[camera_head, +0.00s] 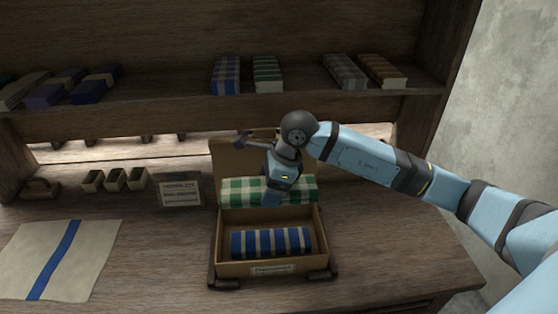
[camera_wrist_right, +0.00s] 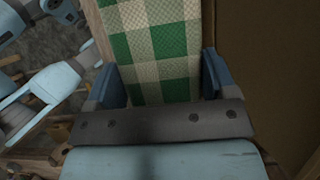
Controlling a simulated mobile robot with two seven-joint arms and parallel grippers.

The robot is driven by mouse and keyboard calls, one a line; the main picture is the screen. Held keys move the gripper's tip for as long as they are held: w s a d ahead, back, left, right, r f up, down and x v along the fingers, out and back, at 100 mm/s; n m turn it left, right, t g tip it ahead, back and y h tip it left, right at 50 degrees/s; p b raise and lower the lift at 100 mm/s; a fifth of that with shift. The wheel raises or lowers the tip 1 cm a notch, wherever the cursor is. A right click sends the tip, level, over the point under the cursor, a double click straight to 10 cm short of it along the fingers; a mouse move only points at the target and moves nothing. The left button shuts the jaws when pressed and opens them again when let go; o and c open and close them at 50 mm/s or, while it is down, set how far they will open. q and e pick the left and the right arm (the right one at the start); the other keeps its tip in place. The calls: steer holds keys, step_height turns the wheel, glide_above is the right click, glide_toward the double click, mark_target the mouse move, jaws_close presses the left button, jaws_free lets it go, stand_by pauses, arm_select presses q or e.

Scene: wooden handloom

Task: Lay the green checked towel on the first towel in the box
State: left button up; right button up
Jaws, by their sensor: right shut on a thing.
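My right gripper (camera_head: 273,194) is shut on the green checked towel (camera_head: 238,190), a folded green and white bundle. It holds the towel above the back part of the open box (camera_head: 225,268). In the right wrist view the towel (camera_wrist_right: 158,40) lies between the two blue fingers. The first towel (camera_head: 270,242), blue and white striped, lies folded in the box. The box's lid stands open at the back, partly hidden by my arm and the towel. My left gripper does not show in the head view.
A shelf above holds folded towels, including a blue one (camera_head: 226,76) and a green one (camera_head: 267,75). A small sign (camera_head: 179,191) and little bins (camera_head: 115,180) stand left of the box. A flat cloth with a blue stripe (camera_head: 58,258) lies at the left. The table right of the box is clear.

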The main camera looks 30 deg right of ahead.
steer(key=shift+a+f+b, duration=0.15)
steer(key=shift+f+b, duration=0.35)
steer(key=shift+f, duration=0.75)
step_height(320, 180, down, 8)
steer(key=b, duration=0.5)
steer(key=shift+f, duration=0.3)
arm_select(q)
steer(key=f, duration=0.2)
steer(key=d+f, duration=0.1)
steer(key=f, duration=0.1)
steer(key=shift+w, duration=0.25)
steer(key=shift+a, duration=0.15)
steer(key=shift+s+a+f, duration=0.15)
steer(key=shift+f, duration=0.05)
arm_select(e)
steer(key=o, duration=0.9)
